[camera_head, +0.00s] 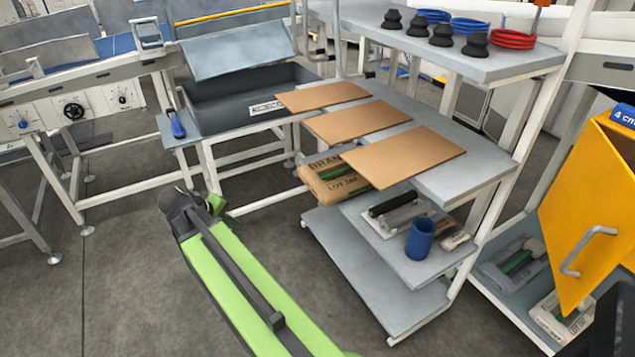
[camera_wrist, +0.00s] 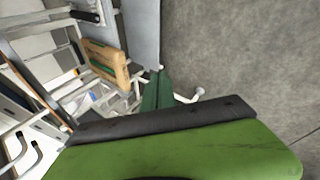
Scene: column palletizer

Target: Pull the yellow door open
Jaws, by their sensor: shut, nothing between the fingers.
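The yellow door (camera_head: 585,195) is at the right edge of the head view, partly cut off by the frame. Its grey bar handle (camera_head: 588,252) is on the face towards me. I cannot tell whether the door is fully shut. My gripper (camera_head: 220,207) is at the end of the green arm, left of centre, over the floor and far from the door. In the wrist view my gripper's green fingers (camera_wrist: 158,88) are together, with nothing between them. Neither the door nor its handle can be made out in the wrist view.
A grey shelf rack (camera_head: 355,285) with cardboard sheets, a bag and a blue cup (camera_head: 420,240) stands between my gripper and the door. A grey bin (camera_head: 215,108) and conveyor are behind. Packs lie on a low shelf (camera_head: 490,285) beside the door. Floor at left is clear.

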